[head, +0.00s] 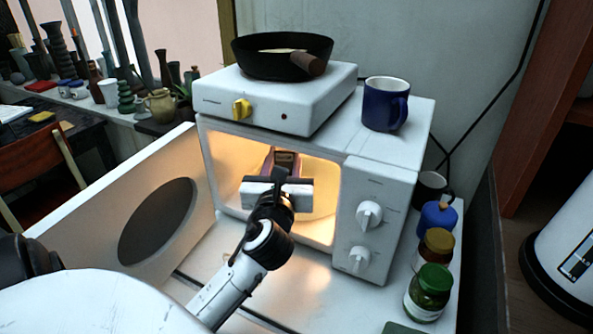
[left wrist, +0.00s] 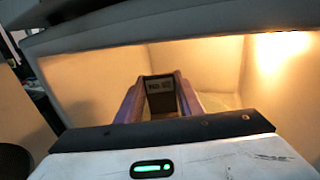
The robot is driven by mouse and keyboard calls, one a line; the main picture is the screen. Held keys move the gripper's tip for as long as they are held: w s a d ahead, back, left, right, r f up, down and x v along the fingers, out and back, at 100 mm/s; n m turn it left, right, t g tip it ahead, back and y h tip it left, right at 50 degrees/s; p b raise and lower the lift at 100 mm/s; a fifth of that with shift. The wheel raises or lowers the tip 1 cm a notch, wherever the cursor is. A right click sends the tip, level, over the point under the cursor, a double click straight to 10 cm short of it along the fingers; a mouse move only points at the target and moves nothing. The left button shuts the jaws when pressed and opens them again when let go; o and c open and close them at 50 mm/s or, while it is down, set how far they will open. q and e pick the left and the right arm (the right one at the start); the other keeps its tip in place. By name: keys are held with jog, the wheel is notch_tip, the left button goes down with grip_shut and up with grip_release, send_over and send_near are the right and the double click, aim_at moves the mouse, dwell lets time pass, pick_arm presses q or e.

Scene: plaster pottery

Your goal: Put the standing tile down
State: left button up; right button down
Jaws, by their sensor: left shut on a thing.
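My left gripper (head: 284,170) reaches through the open front of the white microwave (head: 374,178) into its lit inside. In the left wrist view its two fingers (left wrist: 160,92) stand on either side of a small, dark brown, upright flat piece, which I take for the tile (left wrist: 160,104). The gripper is shut on it. The tile's upper part carries a patch of small dark markings. In the head view the gripper body and wrist hide most of the tile and the spot below it, so I cannot tell whether it touches the microwave floor. My right gripper is not in view.
The open microwave door (head: 150,215) stands to the left of my arm. A hot plate (head: 275,95) with a black pan (head: 282,55) and a blue mug (head: 386,104) are on top. Jars (head: 428,292) stand at the right. The bright floor inside the microwave looks clear.

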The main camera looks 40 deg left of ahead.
pick_arm(q)
jog(key=w+f, duration=0.1)
jog(key=f, duration=0.1)
jog(key=w+a+f+b, duration=0.1)
jog(key=w+f, duration=0.1)
jog(key=w+f+b, duration=0.1)
jog(key=w+f, duration=0.1)
jog(key=f, duration=0.1)
jog(key=shift+a, duration=0.25)
jog(key=shift+w, duration=0.2)
jog(key=shift+f, duration=0.2)
jog(key=o, duration=1)
jog(key=shift+o, duration=0.2)
